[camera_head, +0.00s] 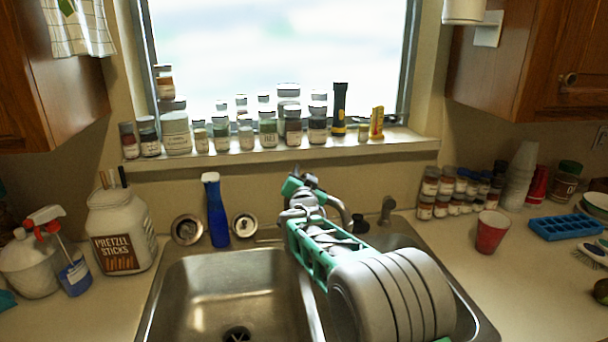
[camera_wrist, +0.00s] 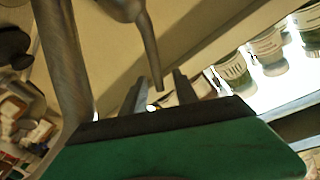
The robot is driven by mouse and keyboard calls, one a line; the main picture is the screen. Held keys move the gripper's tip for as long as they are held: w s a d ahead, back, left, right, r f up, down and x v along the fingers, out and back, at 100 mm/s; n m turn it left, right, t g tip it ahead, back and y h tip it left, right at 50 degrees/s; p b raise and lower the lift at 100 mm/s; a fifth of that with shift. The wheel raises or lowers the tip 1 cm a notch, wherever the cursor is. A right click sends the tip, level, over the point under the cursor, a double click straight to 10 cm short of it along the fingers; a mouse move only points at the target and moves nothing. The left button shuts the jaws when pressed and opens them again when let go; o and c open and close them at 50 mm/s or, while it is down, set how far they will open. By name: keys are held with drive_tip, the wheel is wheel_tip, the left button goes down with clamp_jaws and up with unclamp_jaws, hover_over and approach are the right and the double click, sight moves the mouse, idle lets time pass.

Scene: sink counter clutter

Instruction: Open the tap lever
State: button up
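The metal tap (camera_head: 335,205) stands behind the sink, its curved spout partly hidden by my arm. In the wrist view a thick metal tube (camera_wrist: 62,60) rises at the left. A thin curved metal lever (camera_wrist: 149,42) comes down from a rounded metal body at the top, its tip near the gap between my fingers. My gripper (camera_wrist: 160,92) is open, with the two dark fingers apart; I cannot tell whether either touches the lever. In the head view my gripper (camera_head: 311,181) is at the top of the tap, and the lever cannot be clearly told apart there.
The windowsill behind holds several jars (camera_head: 268,132), a flashlight (camera_head: 339,108) and a yellow item. A blue bottle (camera_head: 216,212) stands left of the tap. A short metal fitting (camera_head: 387,209) is to its right. A red cup (camera_head: 491,232) stands on the right counter. The left basin (camera_head: 230,285) is empty.

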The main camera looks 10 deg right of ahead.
drive_tip(key=shift+c, duration=0.4)
clamp_jaws()
idle(0.9)
